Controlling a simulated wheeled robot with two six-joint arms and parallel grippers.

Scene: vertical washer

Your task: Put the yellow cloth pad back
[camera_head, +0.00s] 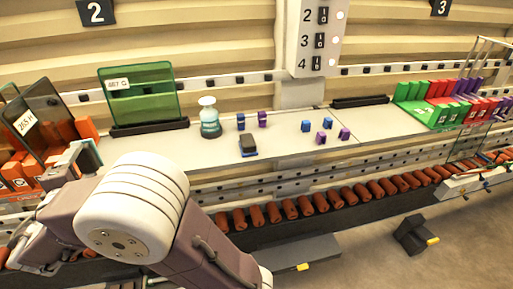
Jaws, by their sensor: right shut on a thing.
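No yellow cloth pad can be made out in the head view. My right gripper (84,157) is at the left, in front of the orange blocks and beside the tilted dark panel. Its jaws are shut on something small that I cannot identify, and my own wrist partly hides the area. My left gripper is not in view.
A green panel (138,92) stands upright left of a teal-and-white flask (209,118). A dark clear panel (40,118) tilts above orange blocks (84,128). A black block (248,143) and several small blue and purple blocks lie on the pale shelf (385,127). Orange rollers (306,206) run below.

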